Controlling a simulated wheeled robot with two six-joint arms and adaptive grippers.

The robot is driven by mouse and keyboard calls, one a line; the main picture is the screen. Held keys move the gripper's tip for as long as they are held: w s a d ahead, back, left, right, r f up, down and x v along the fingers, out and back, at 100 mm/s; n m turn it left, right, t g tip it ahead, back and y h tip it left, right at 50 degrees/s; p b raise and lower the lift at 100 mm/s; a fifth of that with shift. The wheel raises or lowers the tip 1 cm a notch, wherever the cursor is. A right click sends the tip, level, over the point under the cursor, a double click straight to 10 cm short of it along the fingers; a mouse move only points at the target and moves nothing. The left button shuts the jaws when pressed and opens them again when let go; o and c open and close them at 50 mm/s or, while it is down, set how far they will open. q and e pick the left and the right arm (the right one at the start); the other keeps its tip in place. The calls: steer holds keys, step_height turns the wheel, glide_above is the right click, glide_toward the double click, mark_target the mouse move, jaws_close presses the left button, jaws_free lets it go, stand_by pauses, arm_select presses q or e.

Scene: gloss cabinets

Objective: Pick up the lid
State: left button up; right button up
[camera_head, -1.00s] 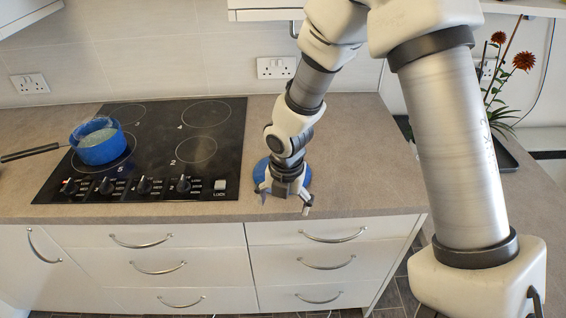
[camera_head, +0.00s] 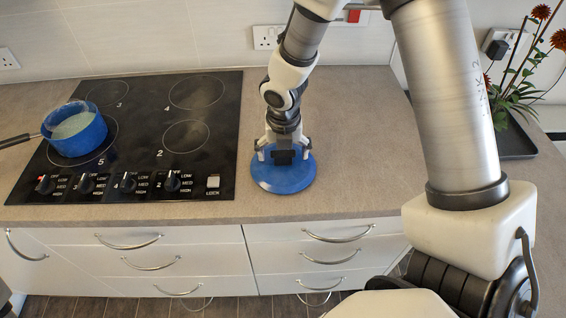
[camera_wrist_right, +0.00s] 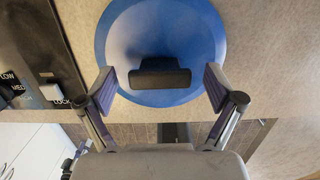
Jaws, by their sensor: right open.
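The lid is a blue disc (camera_head: 283,180) lying flat on the counter, right of the hob. It also shows in the right wrist view (camera_wrist_right: 160,35), with a dark bar-shaped handle (camera_wrist_right: 160,75) on it. My right gripper (camera_head: 283,157) is over the lid, its fingers pointing down. In the right wrist view its open fingers (camera_wrist_right: 160,90) stand on either side of the handle, with a gap on both sides. A blue pot (camera_head: 75,128) with pale contents sits on the hob at the left. My left gripper is not in view.
The black hob (camera_head: 140,150) has a row of knobs along its front. The counter (camera_head: 350,140) is bare right of the lid. A potted plant (camera_head: 515,110) stands at the far right. Drawers with metal handles lie below the counter edge.

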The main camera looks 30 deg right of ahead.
steer(key=shift+w+d+f, duration=0.15)
steer(key=shift+w+f, duration=0.1)
steer(key=shift+f, duration=0.3)
steer(key=shift+s+r, duration=0.1)
steer(key=shift+r, duration=0.05)
steer(key=shift+s+r, duration=0.1)
steer(key=shift+s, duration=0.05)
steer(key=c, duration=0.5)
steer(key=shift+a, duration=0.2)
steer(key=c, duration=1.1)
steer(key=shift+r, duration=0.1)
